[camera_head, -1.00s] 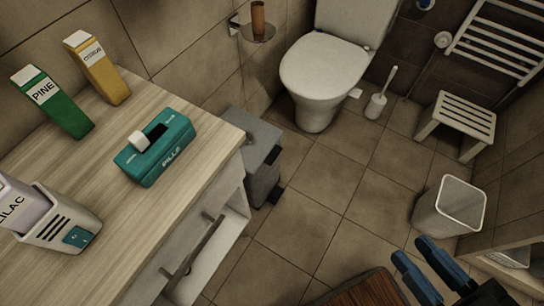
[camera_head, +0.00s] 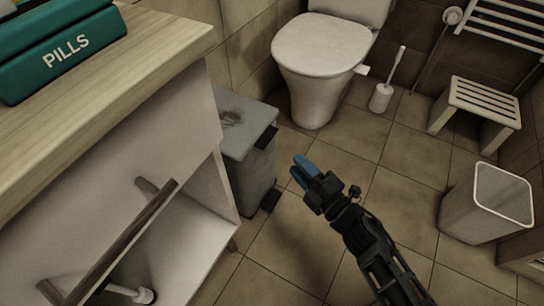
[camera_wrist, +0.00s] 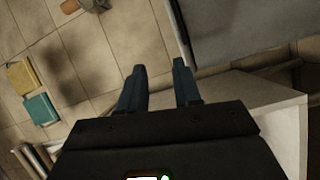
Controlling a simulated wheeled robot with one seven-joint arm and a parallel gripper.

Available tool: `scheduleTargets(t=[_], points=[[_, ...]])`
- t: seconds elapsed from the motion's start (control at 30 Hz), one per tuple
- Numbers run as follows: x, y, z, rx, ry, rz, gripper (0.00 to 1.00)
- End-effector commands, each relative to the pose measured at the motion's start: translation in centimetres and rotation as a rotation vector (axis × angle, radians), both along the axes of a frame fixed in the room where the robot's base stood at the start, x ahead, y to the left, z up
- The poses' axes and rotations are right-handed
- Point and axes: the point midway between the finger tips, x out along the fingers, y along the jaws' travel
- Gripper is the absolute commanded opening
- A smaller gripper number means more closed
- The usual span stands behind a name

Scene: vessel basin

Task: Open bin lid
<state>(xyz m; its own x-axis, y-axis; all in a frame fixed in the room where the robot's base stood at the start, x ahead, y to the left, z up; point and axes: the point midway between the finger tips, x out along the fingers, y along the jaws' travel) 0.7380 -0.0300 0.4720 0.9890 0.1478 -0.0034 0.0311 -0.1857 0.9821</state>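The grey pedal bin (camera_head: 246,165) stands on the floor beside the cabinet. Its flat grey lid (camera_head: 250,118) looks shut, with a dark smudge on top and a dark tab at its right front. A dark pedal (camera_head: 271,199) shows low at the bin's front. My gripper (camera_head: 302,168), with blue fingertips, is to the right of the bin, apart from it in the head view. In the wrist view my gripper (camera_wrist: 160,82) has a gap between its fingers and holds nothing. A grey surface, probably the bin (camera_wrist: 235,28), fills the upper right there.
The toilet (camera_head: 318,70), brush (camera_head: 381,95), slatted stool (camera_head: 478,105) and open waste basket (camera_head: 485,205) stand beyond. Floor between is clear.

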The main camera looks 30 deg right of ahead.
Motion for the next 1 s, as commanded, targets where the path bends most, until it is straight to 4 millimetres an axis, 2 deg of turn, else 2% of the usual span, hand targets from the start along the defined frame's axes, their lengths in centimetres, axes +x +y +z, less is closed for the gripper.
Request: scheduleTargets(t=[0.03,0.13,0.23,0.47,0.8,1.0], points=[[2.0,-0.3,-2.2,-0.049,-0.014,0.008,0.33],[4.4,-0.5,-3.5,-0.125,-0.027,0.021,0.33],[5.8,-0.6,-4.1,-0.170,-0.032,0.031,0.33],[7.8,-0.4,-4.2,-0.190,-0.036,0.035,0.33],[12.6,0.6,-4.2,-0.187,-0.037,0.036,0.33],[13.8,0.8,-4.1,-0.187,-0.035,0.035,0.33]])
